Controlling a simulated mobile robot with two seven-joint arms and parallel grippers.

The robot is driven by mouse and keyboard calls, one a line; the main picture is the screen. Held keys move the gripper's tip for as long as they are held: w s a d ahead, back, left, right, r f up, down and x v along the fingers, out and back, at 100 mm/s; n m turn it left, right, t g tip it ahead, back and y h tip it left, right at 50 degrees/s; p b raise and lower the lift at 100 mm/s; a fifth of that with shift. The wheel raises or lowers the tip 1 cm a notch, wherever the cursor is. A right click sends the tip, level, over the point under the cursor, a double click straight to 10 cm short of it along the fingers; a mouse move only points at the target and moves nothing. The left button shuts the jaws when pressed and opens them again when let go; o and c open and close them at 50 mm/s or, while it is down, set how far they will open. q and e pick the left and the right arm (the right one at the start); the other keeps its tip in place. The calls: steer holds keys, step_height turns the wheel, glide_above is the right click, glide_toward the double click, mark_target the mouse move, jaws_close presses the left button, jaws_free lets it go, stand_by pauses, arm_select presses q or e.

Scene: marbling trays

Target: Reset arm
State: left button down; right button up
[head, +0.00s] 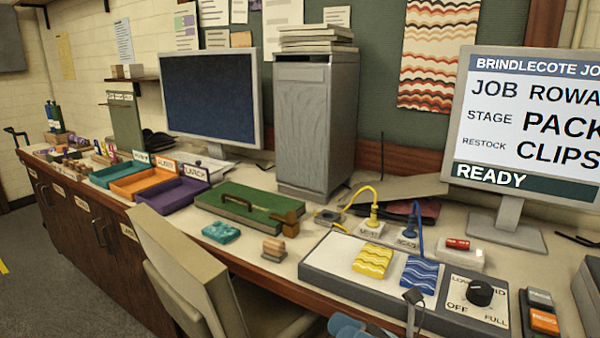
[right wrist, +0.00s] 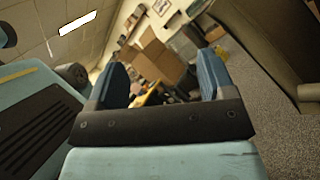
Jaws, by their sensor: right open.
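My right gripper (head: 346,326) shows only in part at the bottom edge of the head view, as blue shapes in front of the bench. In the right wrist view its two blue fingers (right wrist: 163,72) stand wide apart with nothing between them. It is open and empty. That view looks across the room, tilted, towards blurred cartons and a carpet floor. My left gripper is in neither view.
The bench carries a grey panel (head: 322,268) with yellow and blue wavy pieces, a knob box (head: 476,297), a green board (head: 262,208) and teal, orange and purple trays (head: 172,200). A chair (head: 185,270) stands in front. A monitor (head: 525,125) reads READY.

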steer(key=s+d+f+n+t+h, duration=0.2)
steer(key=s+d+f+n+h, duration=0.15)
steer(key=f+n+h, duration=0.55)
steer(key=s+d+f+n+t+h, duration=0.25)
steer(key=s+f+n, duration=0.25)
steer(key=f+n, duration=0.5)
steer(key=s+d+f+n+t+h, duration=0.2)
steer(key=s+d+f+n+h, duration=0.35)
steer(key=n, duration=0.75)
arm_select(q)
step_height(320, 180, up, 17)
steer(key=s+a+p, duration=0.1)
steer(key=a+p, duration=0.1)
steer(key=p, duration=2.4)
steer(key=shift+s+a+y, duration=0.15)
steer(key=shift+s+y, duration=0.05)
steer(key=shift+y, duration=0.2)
arm_select(e)
step_height(320, 180, up, 16)
steer(key=s+d+h, duration=0.1)
steer(key=shift+s+g+h, duration=0.2)
steer(key=shift+g+h, duration=0.2)
steer(key=shift+g, duration=0.05)
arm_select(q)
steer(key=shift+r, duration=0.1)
